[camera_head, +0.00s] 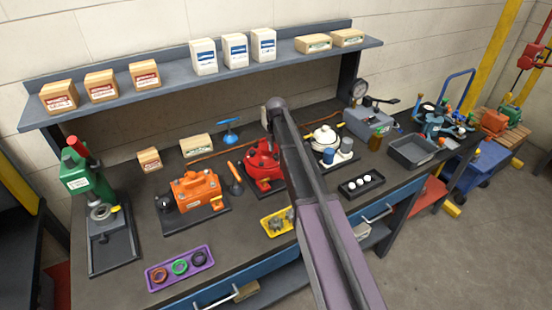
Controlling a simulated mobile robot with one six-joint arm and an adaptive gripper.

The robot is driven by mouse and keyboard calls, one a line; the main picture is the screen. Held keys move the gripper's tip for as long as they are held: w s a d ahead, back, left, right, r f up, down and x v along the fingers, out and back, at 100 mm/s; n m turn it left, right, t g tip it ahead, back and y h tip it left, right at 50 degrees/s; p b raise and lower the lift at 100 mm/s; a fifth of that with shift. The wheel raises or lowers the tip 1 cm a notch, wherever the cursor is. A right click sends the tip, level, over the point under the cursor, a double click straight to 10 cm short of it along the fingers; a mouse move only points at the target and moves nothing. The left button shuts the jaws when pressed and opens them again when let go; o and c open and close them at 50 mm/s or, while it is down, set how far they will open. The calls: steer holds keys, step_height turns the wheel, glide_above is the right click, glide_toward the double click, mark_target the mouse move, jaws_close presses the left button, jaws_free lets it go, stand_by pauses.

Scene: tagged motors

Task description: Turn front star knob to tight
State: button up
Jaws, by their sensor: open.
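No star knob can be made out with certainty at this size. An orange motor (196,190) sits on a dark base plate at the left middle of the bench, with a dark round part (166,202) at its left end. A red motor (262,163) stands right of it, partly hidden by my arm. A cream-white unit (324,137) stands right of my arm, and a green machine (88,180) stands at the far left. My arm crosses the view from the bottom towards the red motor; my gripper cannot be seen.
A purple tray (151,281) with coloured rings and a yellow tray (268,231) with grey parts lie along the front edge. A black tray (376,182) holds white balls. A shelf (180,84) with boxes overhangs the back. Bare bench (225,232) shows between the purple and yellow trays.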

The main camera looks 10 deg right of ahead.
steer(key=shift+f+b, duration=0.7)
steer(key=shift+f, duration=0.3)
steer(key=shift+c, duration=0.2)
jaws_close()
